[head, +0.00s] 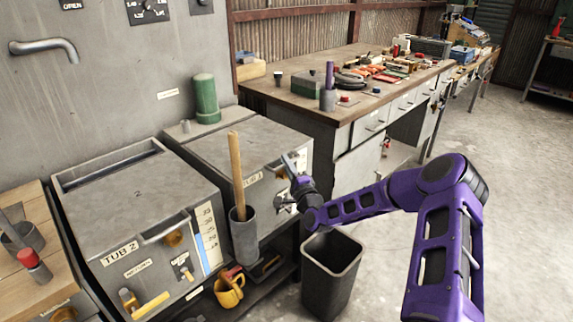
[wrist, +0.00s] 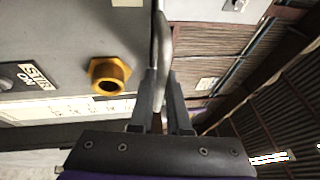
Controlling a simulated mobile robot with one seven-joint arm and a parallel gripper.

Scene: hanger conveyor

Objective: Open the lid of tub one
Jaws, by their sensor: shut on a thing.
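Tub one (head: 215,167) is the grey metal box in the middle of the head view, labelled "TUB 1". Its grey lid (head: 243,138) lies flat on top and looks closed. My gripper (head: 288,186) is at the tub's front right edge. In the wrist view, my gripper (wrist: 161,103) is shut on the grey lid handle (wrist: 160,42), which runs up between the two fingers. The handle (head: 289,164) also shows in the head view, partly hidden by the gripper.
Tub two (head: 75,215) stands to the left. A wooden-handled tool (head: 236,170) stands in a grey holder (head: 244,240) at tub one's front. A black bin (head: 332,265) stands below my arm. A workbench (head: 300,100) is behind. A brass fitting (wrist: 108,75) is beside my gripper.

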